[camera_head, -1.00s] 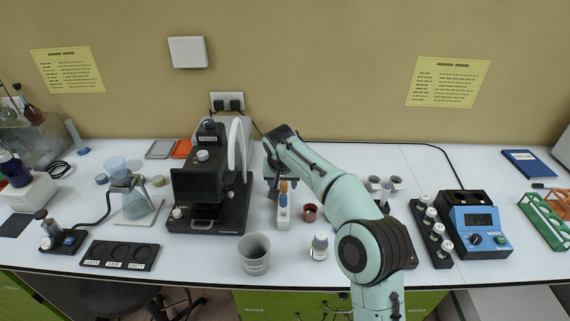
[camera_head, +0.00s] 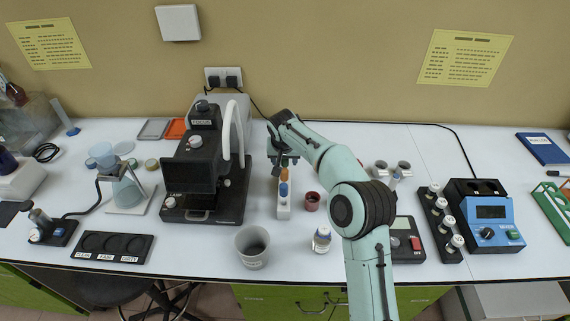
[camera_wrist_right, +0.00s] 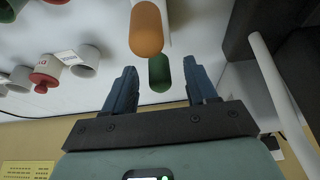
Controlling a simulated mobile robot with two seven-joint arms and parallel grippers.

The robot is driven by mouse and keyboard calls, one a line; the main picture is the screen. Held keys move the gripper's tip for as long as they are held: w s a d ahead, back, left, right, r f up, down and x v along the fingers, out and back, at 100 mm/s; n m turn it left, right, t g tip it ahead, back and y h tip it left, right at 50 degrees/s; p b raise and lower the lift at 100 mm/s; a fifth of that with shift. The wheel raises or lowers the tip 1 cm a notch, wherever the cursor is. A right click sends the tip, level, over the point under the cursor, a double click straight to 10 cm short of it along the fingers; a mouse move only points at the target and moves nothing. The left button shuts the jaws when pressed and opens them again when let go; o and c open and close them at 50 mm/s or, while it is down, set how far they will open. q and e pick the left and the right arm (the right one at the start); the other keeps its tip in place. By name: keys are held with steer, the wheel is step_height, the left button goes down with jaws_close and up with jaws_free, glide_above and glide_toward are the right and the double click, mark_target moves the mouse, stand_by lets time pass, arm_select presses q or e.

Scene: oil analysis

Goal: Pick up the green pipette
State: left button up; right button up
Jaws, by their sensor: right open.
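The green pipette shows its dark green bulb (camera_wrist_right: 159,72) in the right wrist view, behind an orange bulb (camera_wrist_right: 146,30). My right gripper (camera_wrist_right: 160,72) is open, with one finger on each side of the green bulb in the picture. I cannot tell whether the bulb is within the fingers' depth; nothing is gripped. In the head view my right gripper (camera_head: 283,160) is at the back end of a white pipette rack (camera_head: 284,211). Blue (camera_head: 283,189) and orange (camera_head: 284,175) bulbs show there; the green one is hidden. My left gripper is out of view.
A black microscope-like device (camera_head: 203,180) stands close left of the rack. A small red cup (camera_head: 312,201) and a labelled jar (camera_head: 322,239) are to its right. A grey beaker (camera_head: 252,247) stands in front. A blue instrument (camera_head: 487,217) is farther right.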

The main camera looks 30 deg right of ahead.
steer(key=shift+p+x, duration=0.3)
steer(key=shift+x, duration=2.45)
steer(key=shift+d+r, duration=0.1)
steer(key=c, duration=0.6)
